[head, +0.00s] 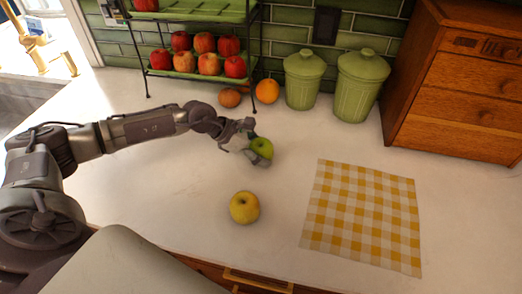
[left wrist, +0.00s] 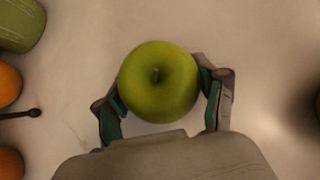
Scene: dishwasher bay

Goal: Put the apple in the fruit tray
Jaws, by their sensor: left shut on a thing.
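A green apple (head: 262,148) is held in my left gripper (head: 250,147) over the white counter, in front of the green canisters. In the left wrist view the same green apple (left wrist: 159,80) sits between the two fingers of the left gripper (left wrist: 163,95), which touch its sides. A yellow apple (head: 244,207) stands on the counter nearer the front edge. The fruit tray (head: 186,75) is a green-tiered wire rack against the tiled wall, with several red apples on its tiers. My right gripper is not in view.
Two green lidded canisters (head: 361,84) stand at the back, with an orange (head: 267,91) and a brownish round fruit (head: 229,97) beside the rack. A yellow checked cloth (head: 365,212) lies at the right. A wooden drawer cabinet (head: 462,88) is at back right.

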